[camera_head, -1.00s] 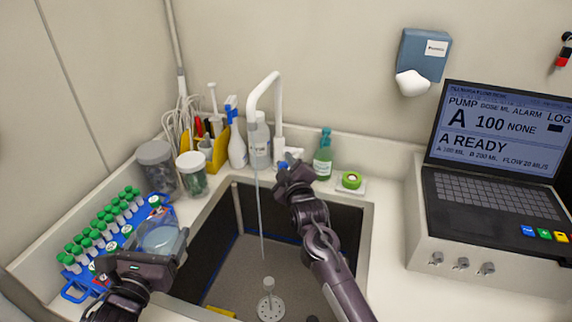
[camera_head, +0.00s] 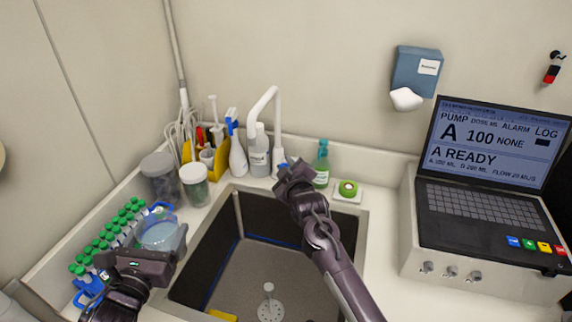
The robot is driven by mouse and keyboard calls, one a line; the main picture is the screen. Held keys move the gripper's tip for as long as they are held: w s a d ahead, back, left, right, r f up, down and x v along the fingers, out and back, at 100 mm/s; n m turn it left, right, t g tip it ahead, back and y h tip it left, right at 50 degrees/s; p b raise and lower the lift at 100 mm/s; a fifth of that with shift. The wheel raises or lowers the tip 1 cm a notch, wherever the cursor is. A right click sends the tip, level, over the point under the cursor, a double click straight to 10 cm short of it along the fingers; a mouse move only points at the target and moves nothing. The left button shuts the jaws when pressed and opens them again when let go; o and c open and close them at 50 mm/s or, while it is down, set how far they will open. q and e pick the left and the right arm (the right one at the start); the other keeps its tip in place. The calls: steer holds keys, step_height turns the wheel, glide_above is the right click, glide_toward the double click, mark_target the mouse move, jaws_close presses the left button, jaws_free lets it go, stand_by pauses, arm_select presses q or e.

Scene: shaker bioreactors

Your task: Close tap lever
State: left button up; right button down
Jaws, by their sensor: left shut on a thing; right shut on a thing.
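The white tap (camera_head: 277,115) stands behind the sink, its spout curving over the basin. No water stream shows under it. My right gripper (camera_head: 290,171) is at the base of the tap and shut on the tap lever. The lever is mostly hidden behind the gripper; a small blue part (camera_head: 282,164) shows beside it. My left gripper (camera_head: 160,258) is shut on a clear round container (camera_head: 160,234) at the sink's left side, over the counter edge.
The dark sink (camera_head: 255,255) has a drain strainer (camera_head: 270,308). Jars (camera_head: 194,184), bottles (camera_head: 258,160) and a green-capped tube rack (camera_head: 85,286) line the left and back.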

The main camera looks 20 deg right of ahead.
steer(key=shift+r, duration=0.2)
steer(key=c, duration=1.5)
jaws_free()
arm_select(q)
steer(key=shift+w, duration=0.1)
arm_select(e)
steer(key=shift+w, duration=0.1)
steer(key=shift+f, duration=0.1)
arm_select(q)
steer(key=shift+f, duration=0.1)
arm_select(e)
steer(key=shift+s, duration=0.45)
arm_select(q)
step_height(320, 180, down, 2)
steer(key=b, duration=0.2)
steer(key=shift+f+b, duration=0.1)
steer(key=shift+b, duration=0.2)
steer(key=shift+f, duration=0.1)
arm_select(e)
steer(key=shift+s+a+r, duration=0.1)
steer(key=shift+s+r, duration=0.2)
steer(key=shift+s, duration=1.55)
steer(key=shift+s+a+r, duration=0.1)
steer(key=shift+s+r, duration=0.2)
steer(key=shift+s, duration=1.5)
steer(key=shift+s+a+r, duration=0.1)
steer(key=shift+s+r, duration=0.2)
steer(key=shift+s, duration=1.55)
steer(key=shift+f, duration=0.1)
